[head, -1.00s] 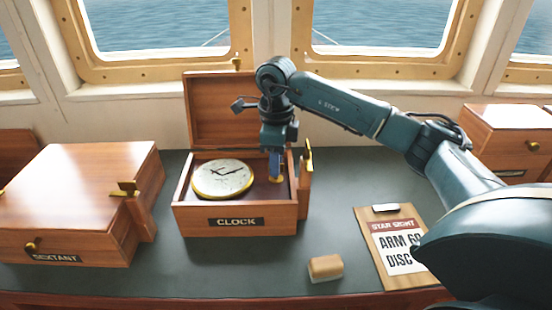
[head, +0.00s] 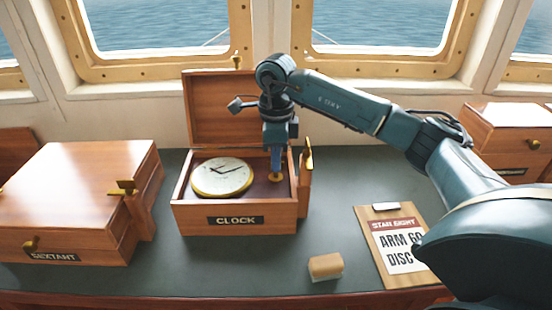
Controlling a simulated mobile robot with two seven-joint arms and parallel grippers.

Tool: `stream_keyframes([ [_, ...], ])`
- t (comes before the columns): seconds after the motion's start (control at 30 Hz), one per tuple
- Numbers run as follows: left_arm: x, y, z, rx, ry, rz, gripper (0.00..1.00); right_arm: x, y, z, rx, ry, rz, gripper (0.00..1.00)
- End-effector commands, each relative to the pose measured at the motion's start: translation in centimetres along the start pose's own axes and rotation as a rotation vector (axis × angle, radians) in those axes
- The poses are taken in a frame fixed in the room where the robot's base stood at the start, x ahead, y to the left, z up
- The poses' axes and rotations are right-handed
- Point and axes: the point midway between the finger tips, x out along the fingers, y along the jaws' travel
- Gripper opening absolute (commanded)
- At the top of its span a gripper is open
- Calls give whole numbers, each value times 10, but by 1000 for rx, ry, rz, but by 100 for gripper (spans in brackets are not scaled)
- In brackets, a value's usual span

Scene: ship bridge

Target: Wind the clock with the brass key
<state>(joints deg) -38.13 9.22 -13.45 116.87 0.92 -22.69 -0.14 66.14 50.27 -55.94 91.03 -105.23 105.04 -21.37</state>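The clock (head: 220,177), with a white dial, black hands and a brass rim, lies face up in the left part of an open wooden box (head: 190,220) labelled CLOCK. A small brass piece (head: 277,178), which looks like the key, is at the right inside the box, apart from the dial. My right gripper (head: 277,170) points straight down into the box with its fingertips at this brass piece. The fingers are seen edge-on, so I cannot tell whether they grip it. My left gripper is not in view.
A closed SEXTANT box (head: 80,190) stands at left. A brass latch post (head: 307,175) rises at the clock box's right side. A small tan block (head: 326,266) and a clipboard (head: 375,240) lie in front. Another wooden box (head: 505,135) is at far right.

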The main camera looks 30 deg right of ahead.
Motion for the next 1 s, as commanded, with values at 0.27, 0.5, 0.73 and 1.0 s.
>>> stream_keyframes([
  [0.27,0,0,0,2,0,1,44,0,0,0,1,-1,0,15],
  [0.5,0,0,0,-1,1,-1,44,0,0,0,1,-1,0,27],
  [0.73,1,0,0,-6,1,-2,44,-5,0,1,2,-2,-2,27],
  [1.0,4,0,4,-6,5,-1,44,-54,-1,2,1,-6,-6,27],
])
